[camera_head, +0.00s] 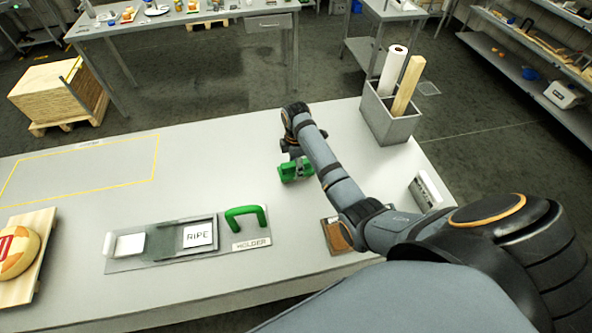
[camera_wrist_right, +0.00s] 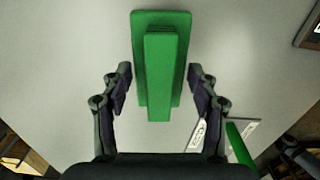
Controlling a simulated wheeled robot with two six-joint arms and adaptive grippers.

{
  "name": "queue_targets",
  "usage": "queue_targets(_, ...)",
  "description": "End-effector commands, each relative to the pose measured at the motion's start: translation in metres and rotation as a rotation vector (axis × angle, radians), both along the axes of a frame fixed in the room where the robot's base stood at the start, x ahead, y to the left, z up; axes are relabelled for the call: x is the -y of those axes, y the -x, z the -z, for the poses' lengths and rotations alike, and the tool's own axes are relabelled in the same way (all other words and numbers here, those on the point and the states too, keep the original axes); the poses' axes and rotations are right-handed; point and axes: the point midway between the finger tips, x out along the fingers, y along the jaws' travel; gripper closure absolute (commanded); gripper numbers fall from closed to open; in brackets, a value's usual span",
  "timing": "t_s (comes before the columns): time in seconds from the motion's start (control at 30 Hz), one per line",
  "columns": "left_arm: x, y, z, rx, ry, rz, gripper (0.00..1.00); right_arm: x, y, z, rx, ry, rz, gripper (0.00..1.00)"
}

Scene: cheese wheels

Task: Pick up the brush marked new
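A green brush-like object (camera_head: 297,170) lies on the grey table below my right gripper (camera_head: 291,152); I cannot read any mark on it. In the right wrist view the green object (camera_wrist_right: 160,60) shows a wide base and a narrower raised block. My right gripper (camera_wrist_right: 159,76) is open, with one finger on each side of the raised block and gaps on both sides. A brown object (camera_head: 337,235) lies near the table's front edge, partly beside my arm; I cannot tell its marking. My left gripper is not in view.
A green handle (camera_head: 246,216) stands behind a HOLDER label (camera_head: 251,243), beside a tray with a RIPE card (camera_head: 198,235). A grey bin (camera_head: 390,125) holds a roll and a wooden block. A cheese wheel on a board is left. The table's middle is clear.

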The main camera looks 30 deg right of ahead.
Motion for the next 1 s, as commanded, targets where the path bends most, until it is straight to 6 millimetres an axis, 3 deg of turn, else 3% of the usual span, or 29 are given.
queue_targets(0.03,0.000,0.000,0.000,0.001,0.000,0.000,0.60,0.000,0.000,0.000,0.000,0.000,0.000,0.52)
queue_targets(0.27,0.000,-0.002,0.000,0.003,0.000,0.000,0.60,0.000,0.000,0.000,0.000,0.000,0.000,0.83)
queue_targets(0.57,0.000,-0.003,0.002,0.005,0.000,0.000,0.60,0.000,-0.001,-0.008,0.004,0.001,0.000,0.84)
queue_targets(0.87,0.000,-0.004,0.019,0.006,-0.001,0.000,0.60,0.000,-0.002,-0.072,0.007,-0.001,0.000,0.84)
queue_targets(0.93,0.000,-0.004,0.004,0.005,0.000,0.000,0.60,0.000,0.000,-0.093,0.002,-0.001,0.000,0.84)
queue_targets(1.0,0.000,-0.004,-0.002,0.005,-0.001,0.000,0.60,0.000,0.000,-0.099,0.001,0.000,0.000,0.84)
